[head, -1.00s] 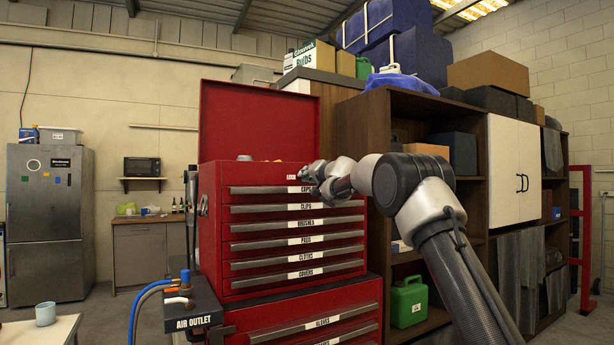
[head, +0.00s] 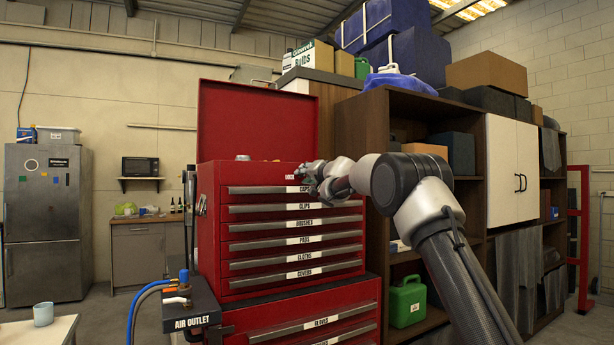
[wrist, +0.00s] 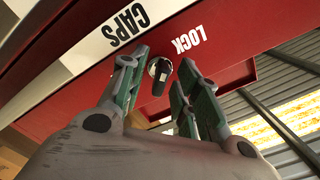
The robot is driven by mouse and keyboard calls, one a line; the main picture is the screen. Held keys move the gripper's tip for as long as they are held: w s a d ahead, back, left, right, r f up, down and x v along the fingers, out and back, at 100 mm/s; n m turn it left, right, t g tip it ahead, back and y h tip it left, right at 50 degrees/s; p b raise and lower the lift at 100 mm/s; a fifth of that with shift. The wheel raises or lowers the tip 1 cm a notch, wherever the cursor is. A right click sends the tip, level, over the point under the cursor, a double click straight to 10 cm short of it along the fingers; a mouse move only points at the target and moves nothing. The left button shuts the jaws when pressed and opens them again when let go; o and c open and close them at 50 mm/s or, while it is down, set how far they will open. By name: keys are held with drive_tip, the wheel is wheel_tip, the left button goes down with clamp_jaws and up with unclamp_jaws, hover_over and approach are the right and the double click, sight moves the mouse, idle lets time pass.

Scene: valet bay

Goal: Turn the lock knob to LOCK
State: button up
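The lock knob (wrist: 160,72) is a small metal disc with a dark grip bar, on the red tool chest (head: 212,230) front beside the white LOCK lettering (wrist: 187,39). In the wrist view the grip bar points down and slightly left, away from the CAPS label. My gripper (wrist: 153,84) is open, with its green-padded fingers on either side of the knob. A gap shows between the fingers and the knob, so they look apart from it. In the head view my gripper (head: 312,173) is at the chest's top edge and hides the knob.
The chest's red lid (head: 258,120) stands open behind. The CAPS drawer (head: 260,190) is shut just below my gripper. A brown shelf unit (head: 360,125) stands close on the right. An air outlet (head: 195,310) with hoses is at the lower left.

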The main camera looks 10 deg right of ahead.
drive_tip(key=v, duration=1.2)
drive_tip(key=s+d+f+n+g+h, duration=0.1)
drive_tip(key=d+f+g+h, duration=0.15)
drive_tip(key=f, duration=0.45)
drive_tip(key=s+d+f+n+g+h, duration=0.1)
drive_tip(key=d+f+h, duration=0.1)
drive_tip(key=d+f, duration=0.3)
drive_tip(key=s+d+f+n+g+h, duration=0.15)
drive_tip(key=s+d+f+g, duration=0.25)
drive_tip(key=s+f, duration=0.65)
drive_tip(key=s+f+n+g, duration=0.1)
drive_tip(key=s+f+g, duration=0.1)
drive_tip(key=s, duration=2)
drive_tip(key=s+f+n+g, duration=0.1)
drive_tip(key=s+f+g, duration=0.2)
drive_tip(key=s, duration=1.9)
drive_tip(key=shift+s+a+f, duration=0.25)
drive_tip(key=shift+s+f, duration=0.1)
drive_tip(key=shift+f, duration=0.15)
